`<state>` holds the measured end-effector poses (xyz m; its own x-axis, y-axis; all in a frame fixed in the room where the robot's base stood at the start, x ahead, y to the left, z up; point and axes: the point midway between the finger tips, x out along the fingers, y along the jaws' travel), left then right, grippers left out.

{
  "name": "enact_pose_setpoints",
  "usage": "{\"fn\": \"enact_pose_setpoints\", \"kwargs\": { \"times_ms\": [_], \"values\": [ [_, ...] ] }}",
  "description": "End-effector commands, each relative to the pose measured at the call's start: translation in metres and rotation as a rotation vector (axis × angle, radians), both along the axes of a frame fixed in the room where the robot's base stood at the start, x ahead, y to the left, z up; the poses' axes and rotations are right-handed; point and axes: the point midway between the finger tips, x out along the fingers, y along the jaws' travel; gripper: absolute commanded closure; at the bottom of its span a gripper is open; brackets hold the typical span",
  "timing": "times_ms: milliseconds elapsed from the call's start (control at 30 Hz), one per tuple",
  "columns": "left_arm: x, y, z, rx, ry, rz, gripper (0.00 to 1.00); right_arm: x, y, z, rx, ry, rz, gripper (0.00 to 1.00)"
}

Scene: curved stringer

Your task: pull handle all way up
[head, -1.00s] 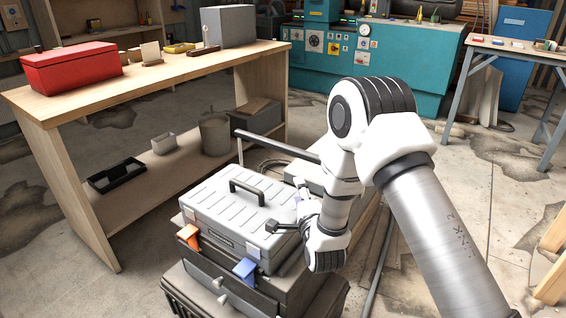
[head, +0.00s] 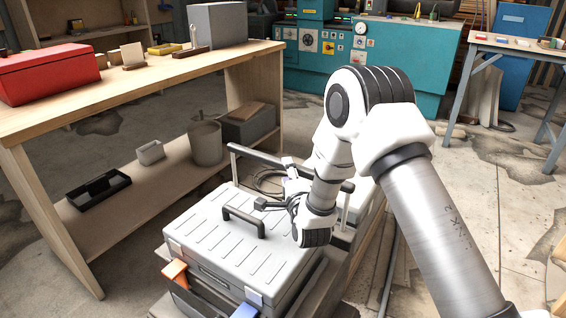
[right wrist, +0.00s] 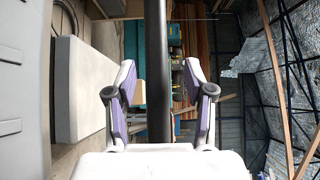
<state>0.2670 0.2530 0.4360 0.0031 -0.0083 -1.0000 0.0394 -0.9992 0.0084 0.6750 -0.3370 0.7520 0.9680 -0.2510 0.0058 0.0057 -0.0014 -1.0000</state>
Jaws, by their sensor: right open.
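A stacked grey toolbox (head: 215,245) stands on the floor, with orange and blue latches in front and a short dark lid handle (head: 243,217). Behind it the long pull handle (head: 262,158) is a dark crossbar on light posts, standing above the rear of the stack. In the right wrist view the dark crossbar (right wrist: 158,70) runs between the two open fingers, with gaps on both sides. My left gripper is out of view.
A wooden workbench (head: 130,88) with a red box (head: 45,75) stands close on the left; its lower shelf holds a black tray (head: 98,190) and a bucket (head: 206,142). A teal machine (head: 400,60) stands behind. The floor on the right is open.

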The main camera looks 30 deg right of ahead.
Motion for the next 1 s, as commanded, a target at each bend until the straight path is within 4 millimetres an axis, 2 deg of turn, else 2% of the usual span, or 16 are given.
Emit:
{"fn": "enact_pose_setpoints", "kwargs": {
  "times_ms": [100,200,300,500,533,667,867,1000],
  "values": [
    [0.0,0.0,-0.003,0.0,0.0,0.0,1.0,0.023,-0.006,-0.001,0.0,-0.002,-0.001,0.47],
    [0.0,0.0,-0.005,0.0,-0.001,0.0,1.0,0.037,-0.01,-0.002,0.001,0.001,0.0,0.47],
    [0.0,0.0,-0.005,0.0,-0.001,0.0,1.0,0.043,-0.011,-0.001,0.0,0.001,0.0,0.47],
    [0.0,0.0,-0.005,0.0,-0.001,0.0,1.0,0.044,-0.012,-0.001,0.001,0.002,0.0,0.47],
    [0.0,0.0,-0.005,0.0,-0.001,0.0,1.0,0.044,-0.012,-0.001,0.001,0.002,0.0,0.54],
    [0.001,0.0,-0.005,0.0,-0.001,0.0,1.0,0.044,-0.011,-0.001,0.001,0.002,0.0,1.0],
    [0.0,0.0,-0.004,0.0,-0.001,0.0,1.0,0.043,-0.011,0.0,0.001,0.002,0.0,1.0],
    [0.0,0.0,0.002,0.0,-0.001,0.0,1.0,0.043,-0.011,0.01,0.0,0.001,0.0,1.0]
  ]
}}
